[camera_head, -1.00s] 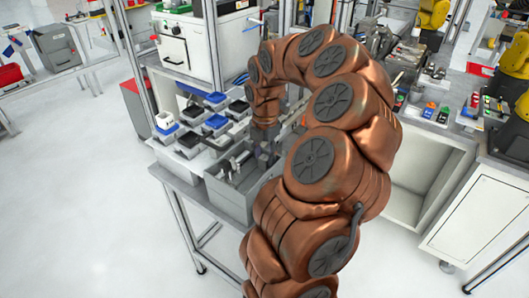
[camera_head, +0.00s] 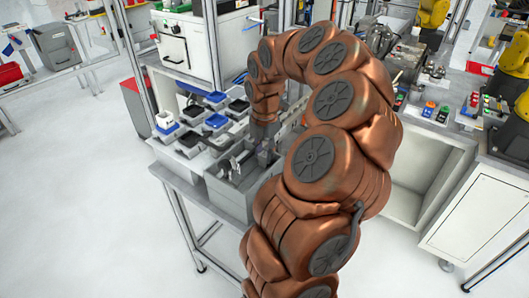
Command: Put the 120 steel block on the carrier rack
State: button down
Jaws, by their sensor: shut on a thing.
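My gripper (camera_head: 263,152) hangs at the end of my copper-coloured arm, low over a grey open box (camera_head: 230,200) on the metal bench. It is small and partly hidden by the arm. It is shut on a small grey metal piece that looks like a steel block; I cannot read a 120 mark on it. More grey metal pieces (camera_head: 236,163) stand in the box just left of the gripper. I cannot tell whether the held piece touches the box. I cannot make out for sure which fixture is the carrier rack.
Several black and blue trays (camera_head: 215,121) lie on the bench left of my gripper, with a white cup (camera_head: 165,121) at the left edge. A white cabinet machine (camera_head: 187,45) stands behind. My arm covers the bench right of the box. Coloured blocks (camera_head: 429,110) sit on the right counter.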

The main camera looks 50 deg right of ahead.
aim_at(264, 154)
jog(key=shift+r+p, duration=1.45)
jog(key=shift+r, duration=1.8)
